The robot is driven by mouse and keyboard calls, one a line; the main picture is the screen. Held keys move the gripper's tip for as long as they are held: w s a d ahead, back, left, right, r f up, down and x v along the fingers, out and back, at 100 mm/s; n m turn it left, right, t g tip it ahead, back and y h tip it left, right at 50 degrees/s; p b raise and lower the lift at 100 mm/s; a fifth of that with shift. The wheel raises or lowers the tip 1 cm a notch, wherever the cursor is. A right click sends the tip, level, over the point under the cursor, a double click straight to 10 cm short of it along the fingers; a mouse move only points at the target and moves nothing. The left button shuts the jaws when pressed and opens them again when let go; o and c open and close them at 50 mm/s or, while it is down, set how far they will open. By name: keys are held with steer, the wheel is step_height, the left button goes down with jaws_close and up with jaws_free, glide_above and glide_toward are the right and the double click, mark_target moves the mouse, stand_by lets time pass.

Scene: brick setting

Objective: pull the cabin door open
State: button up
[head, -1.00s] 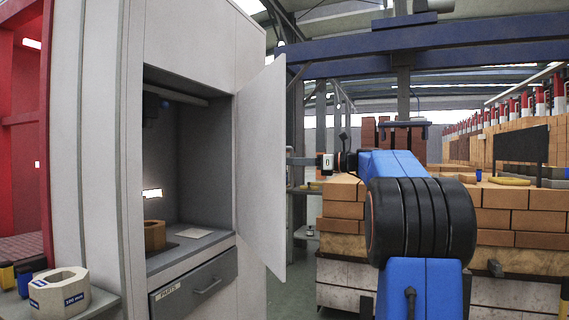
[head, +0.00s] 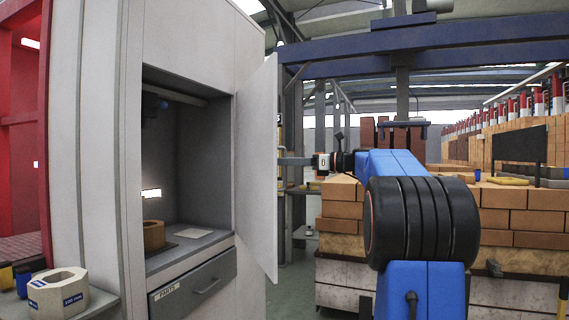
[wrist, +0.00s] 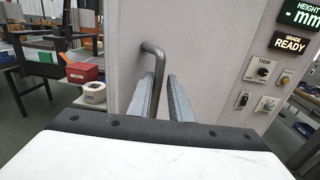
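The cabin door (head: 257,165) is a pale grey panel that stands swung out from the right side of the cabin opening in the head view. Its outer face is turned away from the head camera. My gripper (head: 284,161) is at the door's free edge, on the outer side. In the wrist view, the door's dark bent bar handle (wrist: 157,55) runs down between the two fingers of my gripper (wrist: 161,82). The fingers look closed around the bar. The lower part of the handle is hidden between them.
Inside the cabin, an ochre ring-shaped block (head: 154,235) stands on a shelf above the parts drawer (head: 195,287). A pale octagonal block (head: 58,291) sits at the lower left. Stacked bricks (head: 505,205) stand on the right. The wrist view shows a control panel (wrist: 272,75).

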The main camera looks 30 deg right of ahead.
steer(key=s+d, duration=0.3)
steer(key=d, duration=0.5)
steer(key=s+d, duration=0.4)
steer(key=d, duration=0.5)
steer(key=shift+d, duration=0.15)
stand_by(1.6)
steer(key=shift+s, duration=0.1)
steer(key=shift+c, duration=0.6)
